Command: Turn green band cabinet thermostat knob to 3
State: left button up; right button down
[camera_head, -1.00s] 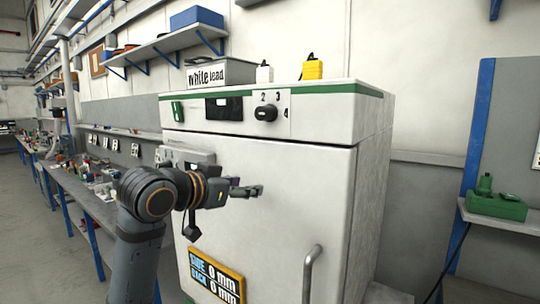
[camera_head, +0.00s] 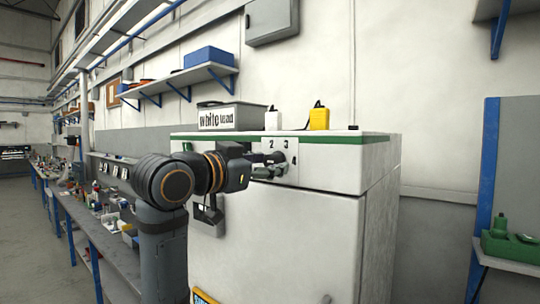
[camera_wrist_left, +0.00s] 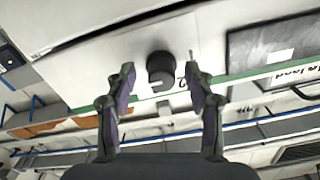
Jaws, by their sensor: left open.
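The white cabinet (camera_head: 280,235) has a green band (camera_head: 345,138) along its top edge. Its dial plate (camera_head: 291,174) shows the digits 2, 3 and 4. The black thermostat knob (camera_wrist_left: 160,66) lies between my left gripper's fingers in the wrist view, with gaps on both sides. A light mark shows on its edge, but which digit it points to is unclear. My left gripper (camera_wrist_left: 161,76) is open. In the head view my left gripper (camera_head: 272,166) is in front of the dial plate and partly hides the knob. My right gripper is not in view.
A "White lead" box (camera_head: 231,116) and a yellow item (camera_head: 319,118) stand on the cabinet top. A cluttered bench (camera_head: 82,214) runs along the left. A green device (camera_head: 510,244) sits on a shelf at the right.

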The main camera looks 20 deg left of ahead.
pick_arm(q)
jog(key=shift+w+d, duration=0.15)
jog(key=shift+w, duration=0.5)
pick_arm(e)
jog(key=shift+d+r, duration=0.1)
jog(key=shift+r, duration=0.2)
pick_arm(q)
grip_shut()
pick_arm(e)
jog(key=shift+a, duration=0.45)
